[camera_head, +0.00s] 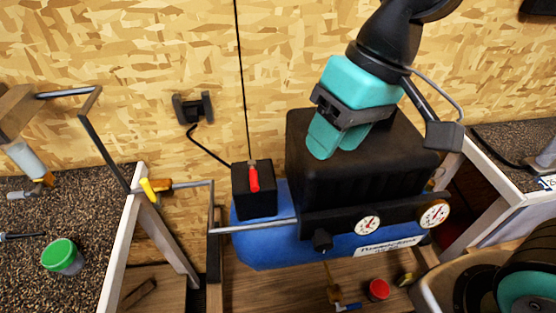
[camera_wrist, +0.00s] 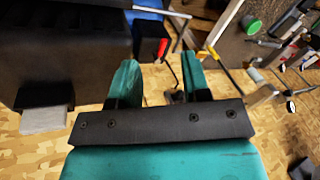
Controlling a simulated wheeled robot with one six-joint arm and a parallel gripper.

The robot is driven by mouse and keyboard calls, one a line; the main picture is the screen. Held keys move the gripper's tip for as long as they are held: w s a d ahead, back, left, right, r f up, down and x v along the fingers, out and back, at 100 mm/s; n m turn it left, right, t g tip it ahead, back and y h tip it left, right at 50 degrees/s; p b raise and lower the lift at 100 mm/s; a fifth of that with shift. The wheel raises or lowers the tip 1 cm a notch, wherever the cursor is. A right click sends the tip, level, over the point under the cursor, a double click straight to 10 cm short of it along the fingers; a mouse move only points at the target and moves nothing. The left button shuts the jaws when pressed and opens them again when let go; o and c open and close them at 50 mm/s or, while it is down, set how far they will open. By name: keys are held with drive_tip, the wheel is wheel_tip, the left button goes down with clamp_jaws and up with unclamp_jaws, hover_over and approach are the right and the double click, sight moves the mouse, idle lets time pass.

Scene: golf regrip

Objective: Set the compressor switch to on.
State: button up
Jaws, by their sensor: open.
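The compressor has a blue tank (camera_head: 265,246), a large black motor cover (camera_head: 335,178) and a small black switch box (camera_head: 262,205) at its left. A red switch lever (camera_head: 253,178) stands upright on the face of that box. The red lever also shows in the wrist view (camera_wrist: 163,48), just beyond and between the fingers. My gripper (camera_head: 335,140) is teal, in front of the black cover, up and to the right of the switch box. In the wrist view my gripper (camera_wrist: 160,80) has its two fingers apart with nothing between them. It is apart from the lever.
Two dials (camera_head: 367,225) sit on the compressor's front. A metal handle bar (camera_head: 255,227) sticks out left below the switch box. A wall outlet (camera_head: 193,108) holds a black plug and cord. A left bench (camera_head: 90,215) bears a green-lidded jar (camera_head: 62,256).

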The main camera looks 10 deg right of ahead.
sight(254, 175)
drive_tip(key=w+a+m+h+p, duration=0.1)
drive_tip(key=w+a+m, duration=0.45)
drive_tip(key=w, duration=0.65)
drive_tip(key=p+x, duration=0.3)
drive_tip(key=x, duration=1.3)
drive_tip(key=shift+a+f, duration=0.1)
drive_tip(key=shift+f, duration=0.25)
drive_tip(key=shift+p+x, duration=0.35)
drive_tip(key=shift+x, duration=0.4)
clamp_jaws()
